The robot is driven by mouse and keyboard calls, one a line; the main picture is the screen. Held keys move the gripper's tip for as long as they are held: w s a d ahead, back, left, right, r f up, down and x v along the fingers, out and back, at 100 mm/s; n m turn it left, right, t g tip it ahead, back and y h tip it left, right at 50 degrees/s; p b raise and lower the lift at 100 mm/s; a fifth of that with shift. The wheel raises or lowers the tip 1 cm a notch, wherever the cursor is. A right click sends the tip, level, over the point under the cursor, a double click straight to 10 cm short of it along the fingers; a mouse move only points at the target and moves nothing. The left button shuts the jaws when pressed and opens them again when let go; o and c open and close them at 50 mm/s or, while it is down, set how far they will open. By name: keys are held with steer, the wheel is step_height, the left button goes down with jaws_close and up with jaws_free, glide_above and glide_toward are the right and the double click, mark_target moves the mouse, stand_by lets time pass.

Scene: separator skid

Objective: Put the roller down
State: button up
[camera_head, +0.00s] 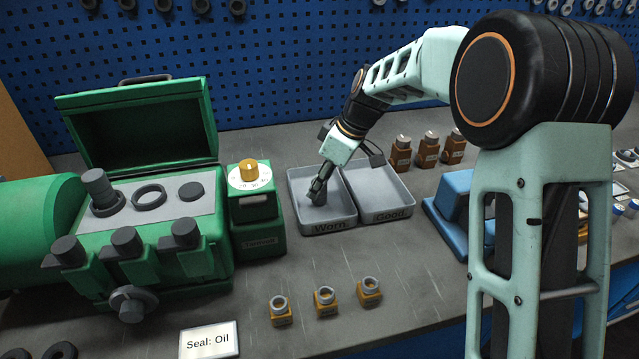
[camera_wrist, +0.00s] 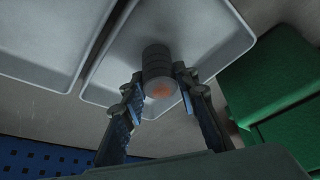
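The roller (camera_wrist: 158,70) is a dark ribbed cylinder with an orange-brown patch on the end facing the wrist camera. My gripper (camera_wrist: 158,82) has one finger on each side of it, and the fingertips appear to press on its sides. In the head view my gripper (camera_head: 318,190) points down into the grey tray labelled Worn (camera_head: 333,226), low over its floor. The roller is mostly hidden behind the fingers there. I cannot tell whether it touches the tray floor. The tray labelled Good (camera_head: 385,215) stands directly to the right and looks empty.
A green machine with an open lid (camera_head: 140,120) and a green box with a yellow knob (camera_head: 258,215) stand left of the trays. Brown bottles (camera_head: 428,150) are behind right, a blue block (camera_head: 455,205) right. Small yellow holders (camera_head: 325,300) and a "Seal: Oil" card (camera_head: 209,341) are in front.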

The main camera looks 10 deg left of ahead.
steer(key=o, duration=0.4)
steer(key=shift+c, duration=0.2)
steer(key=shift+r, duration=0.1)
steer(key=shift+r+p, duration=0.2)
steer(key=shift+p, duration=0.1)
steer(key=v, duration=1.1)
steer(key=shift+r, duration=0.4)
steer(key=shift+s+d, duration=0.1)
